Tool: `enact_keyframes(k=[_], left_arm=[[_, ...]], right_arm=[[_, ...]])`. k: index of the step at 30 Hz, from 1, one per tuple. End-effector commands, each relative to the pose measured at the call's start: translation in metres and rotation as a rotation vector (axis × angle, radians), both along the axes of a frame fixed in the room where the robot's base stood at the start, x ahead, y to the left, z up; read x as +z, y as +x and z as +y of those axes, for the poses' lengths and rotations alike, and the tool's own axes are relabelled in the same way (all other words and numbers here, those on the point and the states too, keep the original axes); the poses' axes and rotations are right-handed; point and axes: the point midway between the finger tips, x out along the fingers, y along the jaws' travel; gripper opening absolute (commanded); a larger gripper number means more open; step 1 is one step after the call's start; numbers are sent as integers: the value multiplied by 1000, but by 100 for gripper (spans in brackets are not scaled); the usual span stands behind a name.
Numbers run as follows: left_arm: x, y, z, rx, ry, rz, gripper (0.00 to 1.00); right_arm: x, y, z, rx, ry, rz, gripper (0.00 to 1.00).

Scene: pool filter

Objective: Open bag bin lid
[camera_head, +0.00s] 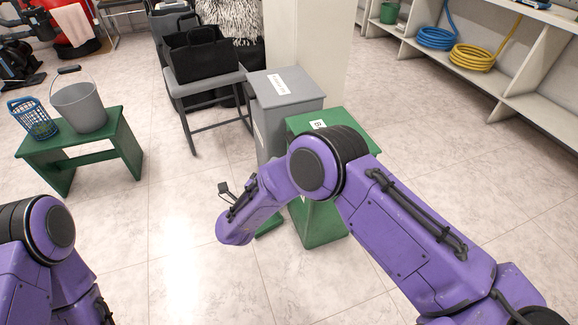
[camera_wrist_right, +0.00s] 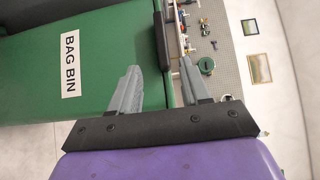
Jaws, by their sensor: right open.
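The green bag bin (camera_head: 322,225) stands on the floor, largely behind my right arm in the head view. Its lid, labelled BAG BIN, shows in the right wrist view (camera_wrist_right: 105,75) and looks shut. My right gripper (camera_wrist_right: 160,85) is open and empty. In that view one finger overlaps the lid near its edge and the other lies beyond the edge; I cannot tell whether either touches. In the head view the right fingers are hidden. My left arm shows at the lower left, but its gripper is out of view.
A grey bin (camera_head: 283,87) with a labelled lid stands directly beside the green one, against a pale pillar (camera_head: 312,40). A green bench (camera_head: 80,150) holds a grey bucket (camera_head: 80,108) and blue basket (camera_head: 33,118). A chair (camera_head: 205,85) carries a black bag. The floor in front is clear.

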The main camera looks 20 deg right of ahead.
Motion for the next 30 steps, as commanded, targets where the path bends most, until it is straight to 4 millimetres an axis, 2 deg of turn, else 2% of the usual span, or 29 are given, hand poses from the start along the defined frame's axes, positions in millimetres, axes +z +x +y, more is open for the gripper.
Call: enact_keyframes(k=[15,19,26,29,30], left_arm=[[-17,0,0,0,1,-1,43],[-18,0,0,0,1,-1,43],[-18,0,0,0,1,-1,43],[-18,0,0,0,1,-1,43],[-18,0,0,0,0,0,43]], right_arm=[[1,69,-65,-10,6,-7,47],[2,76,-71,-8,4,-8,47],[3,76,-72,-6,4,-6,47],[3,76,-72,-7,4,-6,18],[3,76,-72,-7,3,-6,4]])
